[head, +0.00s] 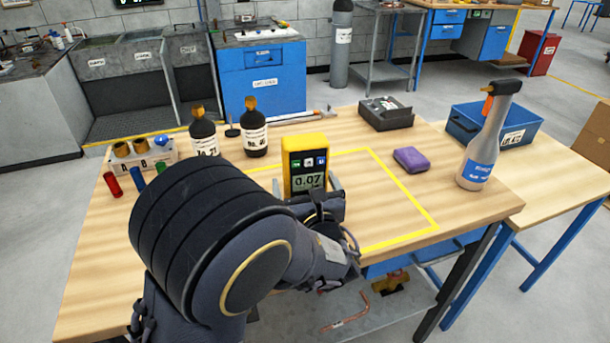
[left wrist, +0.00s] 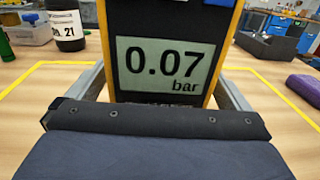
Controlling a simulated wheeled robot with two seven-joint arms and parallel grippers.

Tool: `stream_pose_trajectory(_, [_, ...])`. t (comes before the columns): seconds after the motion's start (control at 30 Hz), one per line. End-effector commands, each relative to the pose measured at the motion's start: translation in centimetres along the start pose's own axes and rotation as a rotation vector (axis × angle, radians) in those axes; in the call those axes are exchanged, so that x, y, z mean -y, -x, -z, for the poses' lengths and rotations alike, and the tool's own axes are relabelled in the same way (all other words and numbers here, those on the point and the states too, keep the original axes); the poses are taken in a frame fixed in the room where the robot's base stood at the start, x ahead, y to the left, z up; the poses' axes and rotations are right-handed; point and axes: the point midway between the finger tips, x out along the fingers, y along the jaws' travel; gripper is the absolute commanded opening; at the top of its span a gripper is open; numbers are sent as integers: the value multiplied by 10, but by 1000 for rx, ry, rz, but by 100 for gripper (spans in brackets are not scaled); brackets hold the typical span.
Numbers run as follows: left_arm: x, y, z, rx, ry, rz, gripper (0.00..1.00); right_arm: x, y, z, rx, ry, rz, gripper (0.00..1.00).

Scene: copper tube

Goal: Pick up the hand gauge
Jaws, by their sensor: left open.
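The hand gauge (head: 306,162) is a yellow-framed, dark-faced device standing upright on the wooden table inside a yellow outline. Its screen reads 0.07. My left gripper (head: 309,186) is open at the gauge's lower part, with one finger on each side. In the left wrist view the gauge (left wrist: 167,62) fills the middle, reading 0.07 bar, between the two grey fingers (left wrist: 165,88). Small gaps seem to show beside it; contact cannot be told. The gauge's foot is hidden behind my gripper. My right gripper is not in view.
Two dark bottles (head: 255,136) stand behind left of the gauge, near a rack (head: 143,160) and coloured cylinders. The outlined area right of the gauge is clear.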

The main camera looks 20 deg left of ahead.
Motion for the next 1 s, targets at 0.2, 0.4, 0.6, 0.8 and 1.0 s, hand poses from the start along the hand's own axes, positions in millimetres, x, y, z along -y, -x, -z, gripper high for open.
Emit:
stream_pose_trajectory(0.2, [0,0,0,-1,0,0,97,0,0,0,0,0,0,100])
stream_pose_trajectory(0.4, [0,0,0,-1,0,0,71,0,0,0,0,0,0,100])
stream_pose_trajectory(0.6, [0,0,0,-1,0,0,45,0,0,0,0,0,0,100])
stream_pose_trajectory(0.8, [0,0,-1,1,2,0,43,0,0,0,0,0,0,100])
stream_pose_trajectory(1.0, [0,0,-8,1,4,0,43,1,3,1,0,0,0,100])
